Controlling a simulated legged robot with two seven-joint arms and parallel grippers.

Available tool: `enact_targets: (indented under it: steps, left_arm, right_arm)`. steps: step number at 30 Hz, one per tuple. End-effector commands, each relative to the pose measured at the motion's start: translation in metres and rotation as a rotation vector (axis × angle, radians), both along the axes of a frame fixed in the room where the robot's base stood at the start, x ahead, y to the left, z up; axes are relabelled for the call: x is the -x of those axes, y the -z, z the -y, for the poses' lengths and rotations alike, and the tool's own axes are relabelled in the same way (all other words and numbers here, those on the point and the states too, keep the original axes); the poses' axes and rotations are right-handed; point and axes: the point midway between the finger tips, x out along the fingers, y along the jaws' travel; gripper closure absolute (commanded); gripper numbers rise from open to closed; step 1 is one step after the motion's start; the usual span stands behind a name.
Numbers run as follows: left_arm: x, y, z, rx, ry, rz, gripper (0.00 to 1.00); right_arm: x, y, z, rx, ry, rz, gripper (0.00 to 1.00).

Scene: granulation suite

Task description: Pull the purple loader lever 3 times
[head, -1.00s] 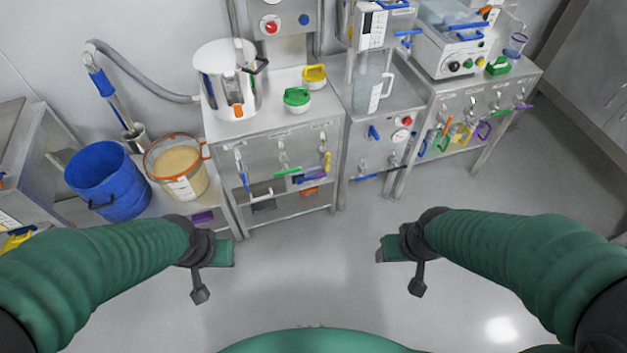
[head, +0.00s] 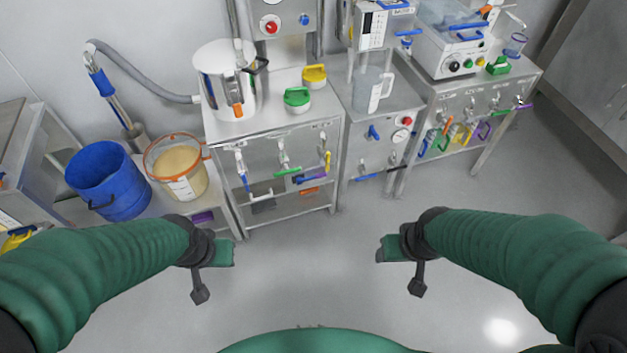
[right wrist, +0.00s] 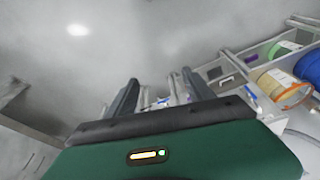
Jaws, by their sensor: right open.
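A purple lever (head: 312,179) sits low on the front of the middle-left steel bench, beside levers with green and yellow handles. Another purple handle (head: 525,106) sticks out at the right end of the right bench. I cannot tell from the pictures which one is the loader lever. My left gripper (head: 214,268) hangs over the floor in front of the benches, empty and apart from every lever; its jaw state is unclear. My right gripper (head: 402,268) also hangs over open floor, away from the levers. In the right wrist view its two dark fingers (right wrist: 163,93) stand apart with nothing held.
A blue bucket (head: 107,181) and a tub of beige powder (head: 178,168) stand at the left. A steel pot (head: 222,80) and green-lidded (head: 297,99) and yellow-lidded (head: 314,75) containers are on the middle-left bench. The grey floor (head: 320,270) before the benches is clear.

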Motion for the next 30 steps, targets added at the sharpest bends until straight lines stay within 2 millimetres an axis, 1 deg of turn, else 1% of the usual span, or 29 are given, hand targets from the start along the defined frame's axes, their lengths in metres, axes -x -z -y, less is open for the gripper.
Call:
enact_targets:
  steps: [11, 25, 30]
  left_arm:
    - [0.0000, 0.0000, 0.0000, 0.000, 0.000, 0.000, 1.00]
    - [0.0000, 0.0000, 0.0000, 0.000, 0.000, 0.000, 1.00]
    - [0.0000, 0.0000, 0.0000, 0.000, 0.000, 0.000, 1.00]
  right_arm:
    - [0.0000, 0.0000, 0.0000, 0.000, 0.000, 0.000, 0.39]
    - [0.0000, 0.0000, 0.0000, 0.000, 0.000, 0.000, 1.00]
    - [0.0000, 0.0000, 0.0000, 0.000, 0.000, 0.000, 1.00]
